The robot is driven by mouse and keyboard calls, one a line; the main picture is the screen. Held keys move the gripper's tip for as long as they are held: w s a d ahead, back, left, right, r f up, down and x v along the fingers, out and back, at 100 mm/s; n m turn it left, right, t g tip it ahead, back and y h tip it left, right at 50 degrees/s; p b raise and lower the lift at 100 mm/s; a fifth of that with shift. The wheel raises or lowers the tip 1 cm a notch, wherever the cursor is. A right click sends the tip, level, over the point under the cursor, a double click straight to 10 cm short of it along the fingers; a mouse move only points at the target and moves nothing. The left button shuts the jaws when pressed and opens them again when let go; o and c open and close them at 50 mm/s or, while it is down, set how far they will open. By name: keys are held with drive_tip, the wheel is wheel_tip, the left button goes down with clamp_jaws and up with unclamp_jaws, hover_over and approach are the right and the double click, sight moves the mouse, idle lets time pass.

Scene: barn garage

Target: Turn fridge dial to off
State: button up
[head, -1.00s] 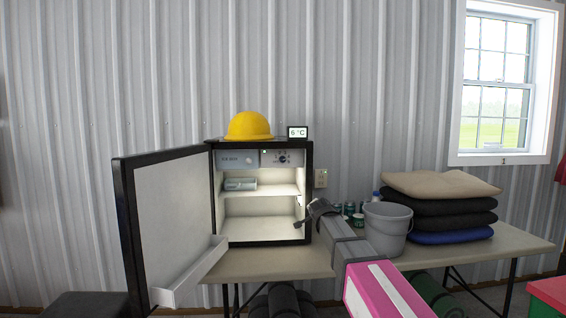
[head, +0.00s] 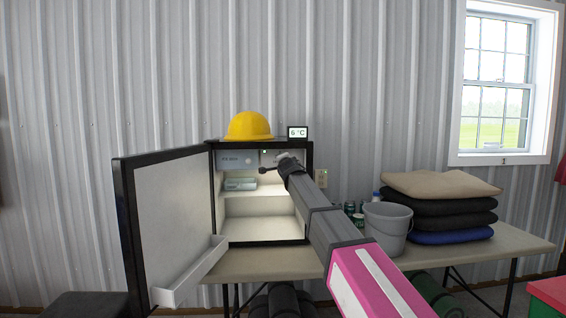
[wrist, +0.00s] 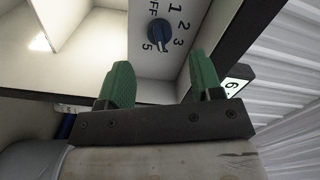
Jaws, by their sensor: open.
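The small fridge (head: 309,195) stands on the table with its door (head: 175,220) swung open to the left. In the wrist view its round blue dial (wrist: 159,31) sits on a pale panel marked OFF, 1, 2, 3 and 5. A light mark shows at the dial's lower edge, between 3 and 5; its exact setting is hard to read. In the head view my arm covers the dial. My gripper (head: 276,169) is at the fridge's upper right front. In the wrist view the open, empty green fingers (wrist: 161,78) are spread below the dial, apart from it.
A yellow hard hat (head: 248,126) and a 6 °C display (head: 297,132) sit on the fridge. An ice box compartment (head: 237,159) is left of the dial panel. A grey bucket (head: 386,228) and stacked cushions (head: 440,210) stand to the right on the table (head: 480,248).

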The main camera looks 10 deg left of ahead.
drive_tip(key=x, duration=0.6)
drive_tip(key=c, duration=0.9)
drive_tip(key=shift+c, duration=0.2)
